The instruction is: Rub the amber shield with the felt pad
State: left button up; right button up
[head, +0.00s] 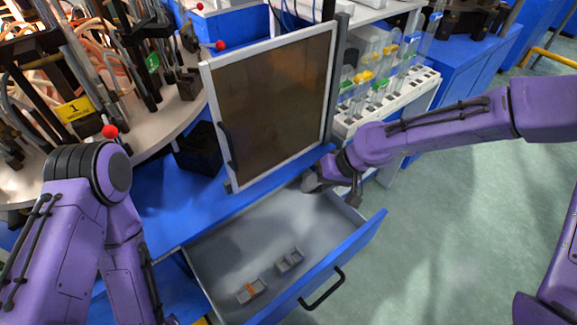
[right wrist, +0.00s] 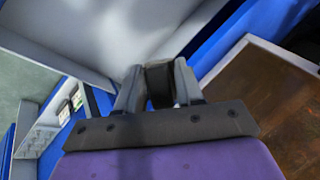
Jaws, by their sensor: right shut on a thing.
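The amber shield (head: 270,105) is a brown translucent panel in a white frame, standing upright at the back of the blue bench in the head view. Its frame and brown pane also show at the right of the right wrist view (right wrist: 275,105). My right gripper (head: 316,182) is by the shield's lower right corner, over the far end of the open drawer. In the right wrist view it is shut on a dark block (right wrist: 159,86), apparently the felt pad. Whether the pad touches the shield cannot be told. My left gripper is out of view; only its arm shows.
The open drawer (head: 235,235) holds two small grey trays, one with an orange piece (head: 252,290) and one beside it (head: 290,261). A round table (head: 185,115) with tubing is at left.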

jog(key=s+a+r+t+y, duration=0.45)
jog(key=a+r+t, duration=0.3)
jog(key=r, duration=0.45)
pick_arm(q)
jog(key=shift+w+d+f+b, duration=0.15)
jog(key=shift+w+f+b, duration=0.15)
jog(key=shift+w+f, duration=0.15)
pick_arm(e)
jog(key=shift+m+y, duration=0.3)
jog(key=shift+y, duration=0.05)
jog(key=shift+w+a+f, duration=0.1)
jog(key=shift+w+a, duration=0.35)
jog(key=shift+w, duration=0.5)
jog(key=shift+w+a, duration=0.5)
jog(key=shift+w, duration=0.4)
jog(key=shift+w+a+f, duration=0.1)
jog(key=shift+w+a, duration=0.35)
jog(key=shift+w, duration=0.5)
jog(key=shift+w+a, duration=0.4)
jog(key=shift+w, duration=0.15)
